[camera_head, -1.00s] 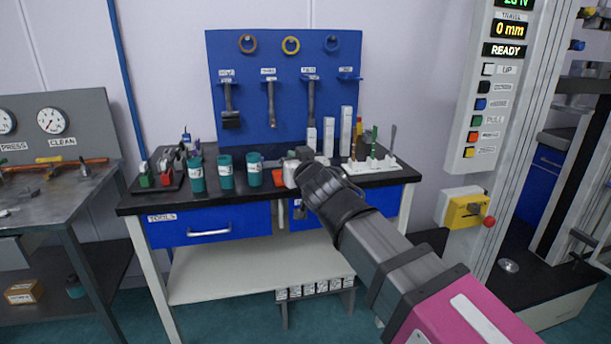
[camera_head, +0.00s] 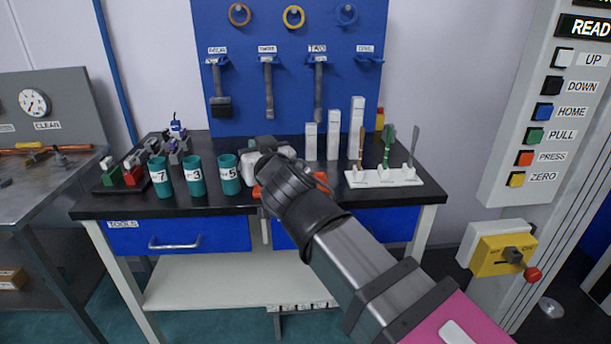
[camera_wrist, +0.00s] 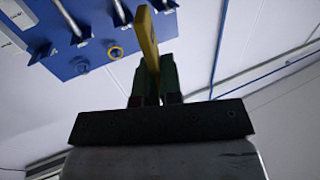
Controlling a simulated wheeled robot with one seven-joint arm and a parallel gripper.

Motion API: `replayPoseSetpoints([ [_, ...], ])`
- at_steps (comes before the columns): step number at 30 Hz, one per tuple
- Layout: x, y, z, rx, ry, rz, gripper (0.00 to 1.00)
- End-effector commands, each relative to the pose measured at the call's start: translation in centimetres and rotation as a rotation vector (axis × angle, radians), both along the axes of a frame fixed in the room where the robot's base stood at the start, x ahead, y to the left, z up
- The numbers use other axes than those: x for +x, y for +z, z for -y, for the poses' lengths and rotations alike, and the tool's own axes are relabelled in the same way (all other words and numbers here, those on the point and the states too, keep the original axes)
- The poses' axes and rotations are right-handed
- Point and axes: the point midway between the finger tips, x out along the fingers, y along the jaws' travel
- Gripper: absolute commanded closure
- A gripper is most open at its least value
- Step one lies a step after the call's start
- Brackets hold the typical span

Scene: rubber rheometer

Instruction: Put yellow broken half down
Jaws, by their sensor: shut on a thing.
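My gripper (camera_wrist: 160,85) shows in the wrist view, its dark jaws shut on the yellow broken half (camera_wrist: 149,38), a flat yellow strip that sticks out beyond the fingertips. The strip is held clear of any surface visible in that view. In the head view my arm reaches over the front edge of the black-topped bench (camera_head: 210,208). My wrist hides the jaws and the yellow half there.
Teal cups marked 7 (camera_head: 160,177), 3 (camera_head: 194,176) and 5 (camera_head: 229,174) stand left of my wrist. A white rack (camera_head: 385,178) with upright tools stands right. White blocks (camera_head: 333,135) stand behind. A blue tool board (camera_head: 290,60) rises at the back.

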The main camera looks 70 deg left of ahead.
Motion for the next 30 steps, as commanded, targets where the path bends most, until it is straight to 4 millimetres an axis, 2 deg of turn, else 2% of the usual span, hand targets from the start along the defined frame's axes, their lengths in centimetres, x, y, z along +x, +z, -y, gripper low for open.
replayPoseSetpoints([
  [4,1.1,-1.0,-1.0,-0.003,0.0,0.001,1.0],
  [17,7.8,-5.8,-5.9,-0.001,-0.002,-0.002,1.0],
  [30,9.3,-7.1,-6.9,0.0,0.001,0.0,1.0],
])
